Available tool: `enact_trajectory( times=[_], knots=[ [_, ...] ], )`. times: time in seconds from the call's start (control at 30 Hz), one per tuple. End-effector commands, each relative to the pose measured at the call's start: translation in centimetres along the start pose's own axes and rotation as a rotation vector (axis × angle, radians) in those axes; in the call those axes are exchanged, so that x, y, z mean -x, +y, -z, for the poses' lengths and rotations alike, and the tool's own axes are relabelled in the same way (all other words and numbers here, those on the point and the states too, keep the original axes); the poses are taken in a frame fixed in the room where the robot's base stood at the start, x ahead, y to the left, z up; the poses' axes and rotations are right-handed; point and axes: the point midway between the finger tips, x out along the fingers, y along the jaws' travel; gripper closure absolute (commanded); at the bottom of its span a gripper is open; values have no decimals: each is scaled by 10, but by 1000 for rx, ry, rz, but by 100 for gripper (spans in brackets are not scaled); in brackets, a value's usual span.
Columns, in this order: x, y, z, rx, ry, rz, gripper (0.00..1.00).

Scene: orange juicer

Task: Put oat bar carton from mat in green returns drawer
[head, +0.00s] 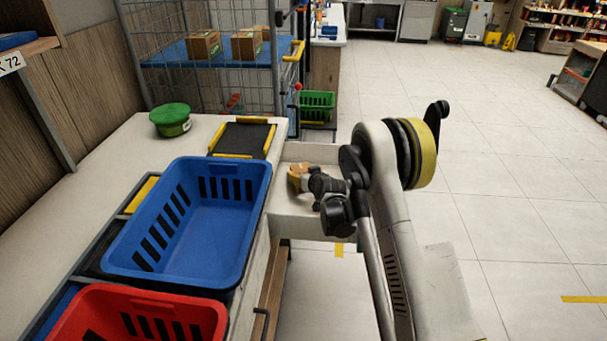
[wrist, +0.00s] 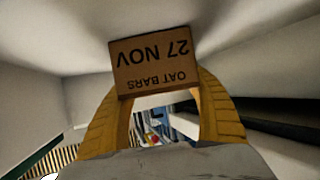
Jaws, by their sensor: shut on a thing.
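The oat bar carton (wrist: 155,60) is a brown box printed "OAT BARS" and "27 NOV", upside down in the wrist view. My gripper (wrist: 165,95) is shut on it with its two yellow fingers at the box's sides. In the head view my gripper (head: 298,178) is over the open drawer (head: 296,212), within its outline. The drawer looks pale inside; its front is mostly hidden by my arm. Pale walls surround the carton in the wrist view. I cannot tell whether the carton touches the drawer floor. The black mat (head: 240,139) with yellow edges on the counter is empty.
A blue basket (head: 190,225) and a red basket (head: 140,318) stand along the counter. A green-lidded tub (head: 171,120) sits behind them. A wire cage (head: 210,75) with brown boxes is at the back. Open tiled floor lies to the right.

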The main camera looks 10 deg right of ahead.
Motion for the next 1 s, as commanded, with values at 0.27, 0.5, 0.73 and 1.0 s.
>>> enact_trajectory(
  times=[0.27,0.5,0.73,1.0],
  knots=[
    [0,0,-1,0,0,0,11],
    [6,0,3,0,0,0,11],
    [48,0,5,-1,0,0,11],
    [76,0,3,0,0,0,11]
  ],
)
